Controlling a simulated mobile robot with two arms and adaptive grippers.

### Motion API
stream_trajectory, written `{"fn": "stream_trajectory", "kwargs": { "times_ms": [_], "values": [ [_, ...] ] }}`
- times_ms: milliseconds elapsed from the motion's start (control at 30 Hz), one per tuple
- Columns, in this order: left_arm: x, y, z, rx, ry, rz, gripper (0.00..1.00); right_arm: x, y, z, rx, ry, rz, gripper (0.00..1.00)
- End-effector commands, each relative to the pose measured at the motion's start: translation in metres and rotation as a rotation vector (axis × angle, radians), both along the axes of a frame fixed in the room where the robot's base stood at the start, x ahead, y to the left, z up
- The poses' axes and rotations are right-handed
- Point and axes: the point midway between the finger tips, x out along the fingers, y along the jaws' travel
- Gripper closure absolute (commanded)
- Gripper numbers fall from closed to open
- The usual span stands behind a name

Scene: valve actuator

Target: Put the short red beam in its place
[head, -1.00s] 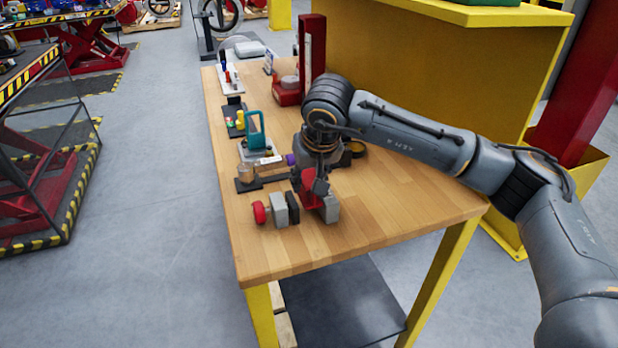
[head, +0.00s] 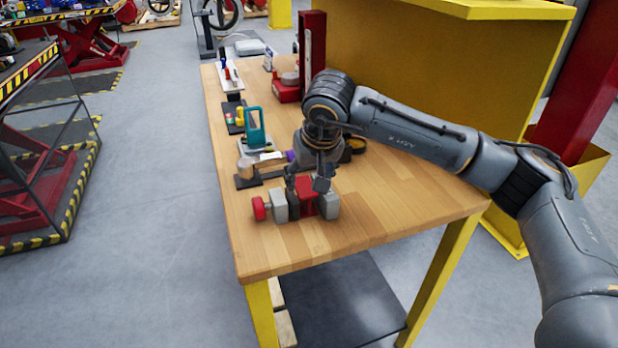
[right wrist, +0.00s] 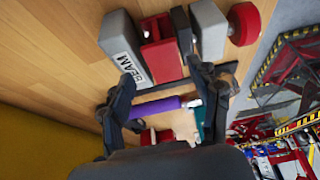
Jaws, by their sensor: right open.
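The short red beam (head: 306,205) sits in a row of parts at the table's near end, between a grey block marked BEAM (head: 328,206) and a dark part with grey blocks (head: 279,207) and a red knob (head: 259,208). The right wrist view also shows the red beam (right wrist: 161,48) beside the BEAM block (right wrist: 124,46) and the dark piece (right wrist: 183,29). My right gripper (head: 308,186) is open just over the red beam, its fingers (right wrist: 162,88) spread apart with nothing held between them. Whether a fingertip still touches the beam I cannot tell. My left gripper is not in view.
Behind the row stands a fixture with a purple piece (right wrist: 155,109). A teal-handled tool (head: 256,128) and small parts line the table's left edge. A red stand (head: 312,60) is at the back. The wooden table top (head: 400,200) is clear on the right.

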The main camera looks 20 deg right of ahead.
Motion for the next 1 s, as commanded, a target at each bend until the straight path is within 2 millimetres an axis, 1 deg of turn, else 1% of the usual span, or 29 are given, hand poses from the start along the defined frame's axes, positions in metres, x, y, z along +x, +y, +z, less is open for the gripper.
{"fn": "stream_trajectory", "kwargs": {
  "times_ms": [300, 500, 600, 700, 1000],
  "values": [
    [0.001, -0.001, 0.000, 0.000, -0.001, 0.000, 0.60, -0.023, -0.001, 0.062, 0.002, -0.008, 0.001, 0.38],
    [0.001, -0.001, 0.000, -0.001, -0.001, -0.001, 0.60, -0.036, -0.001, 0.092, 0.002, -0.006, 0.001, 0.38],
    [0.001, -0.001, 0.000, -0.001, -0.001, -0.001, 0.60, -0.040, -0.002, 0.100, 0.001, -0.004, 0.000, 0.38],
    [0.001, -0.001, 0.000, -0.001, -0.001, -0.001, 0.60, -0.042, -0.002, 0.103, 0.002, -0.003, 0.001, 0.38],
    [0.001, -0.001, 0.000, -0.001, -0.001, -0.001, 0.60, -0.042, -0.002, 0.104, 0.002, -0.003, 0.001, 0.38]
  ]
}}
